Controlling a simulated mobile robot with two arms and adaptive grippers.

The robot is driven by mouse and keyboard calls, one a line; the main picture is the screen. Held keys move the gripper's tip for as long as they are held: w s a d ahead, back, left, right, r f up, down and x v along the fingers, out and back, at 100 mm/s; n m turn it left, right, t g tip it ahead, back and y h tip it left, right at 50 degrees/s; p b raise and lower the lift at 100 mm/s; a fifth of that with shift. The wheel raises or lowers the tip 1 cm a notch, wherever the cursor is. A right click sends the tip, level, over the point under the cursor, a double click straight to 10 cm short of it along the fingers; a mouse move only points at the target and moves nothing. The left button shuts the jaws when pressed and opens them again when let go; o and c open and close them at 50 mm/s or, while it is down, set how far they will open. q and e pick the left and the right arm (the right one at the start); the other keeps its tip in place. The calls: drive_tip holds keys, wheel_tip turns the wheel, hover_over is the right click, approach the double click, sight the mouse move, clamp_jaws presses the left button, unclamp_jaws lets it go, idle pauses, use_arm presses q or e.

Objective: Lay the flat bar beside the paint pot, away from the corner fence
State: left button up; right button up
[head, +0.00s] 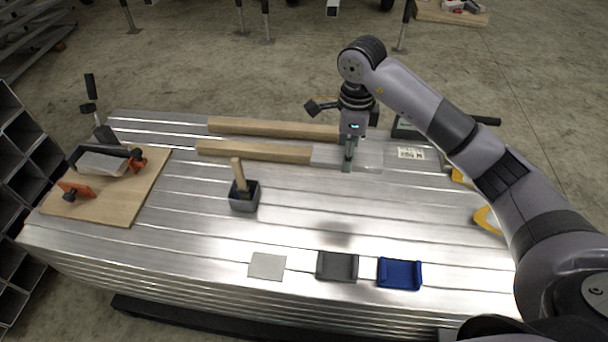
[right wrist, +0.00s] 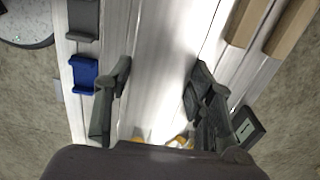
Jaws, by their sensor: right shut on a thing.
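My right gripper (head: 348,163) points down over the back middle of the metal stack, past the right end of the front timber strip. A pale flat piece, the flat bar (head: 369,160), shows at its fingers, which are shut on it. In the right wrist view the fingers (right wrist: 158,95) stand either side of a bright metal strip; the bar's edges are hard to tell there. The paint pot (head: 245,203), dark and square with a wooden handle in it, stands left of the gripper. The dark corner fence (head: 118,151) is on a wooden board at the left. My left gripper is not in view.
Two timber strips (head: 262,127) lie at the back. A grey square plate (head: 267,266), a grey bracket (head: 337,266) and a blue bracket (head: 400,273) line the front edge. Orange clamps (head: 76,190) sit on the board (head: 125,207). The metal around the pot is clear.

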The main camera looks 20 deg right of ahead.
drive_tip(key=shift+w+d+f, duration=0.25)
drive_tip(key=shift+d+f, duration=0.3)
drive_tip(key=shift+d, duration=0.1)
drive_tip(key=b, duration=0.2)
hover_over(342, 207)
wheel_tip(342, 207, down, 13)
drive_tip(key=shift+f, duration=0.2)
wheel_tip(342, 207, down, 4)
drive_tip(key=shift+f+b, duration=0.25)
drive_tip(key=shift+b, duration=0.25)
drive_tip(key=shift+f, duration=0.4)
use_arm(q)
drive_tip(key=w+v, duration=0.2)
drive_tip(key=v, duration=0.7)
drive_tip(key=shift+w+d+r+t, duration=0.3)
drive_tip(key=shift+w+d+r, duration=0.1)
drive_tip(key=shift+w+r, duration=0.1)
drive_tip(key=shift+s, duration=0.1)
use_arm(e)
drive_tip(key=shift+f, duration=0.1)
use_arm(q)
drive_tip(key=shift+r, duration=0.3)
use_arm(e)
drive_tip(key=o, duration=1.7)
drive_tip(key=shift+c, duration=0.2)
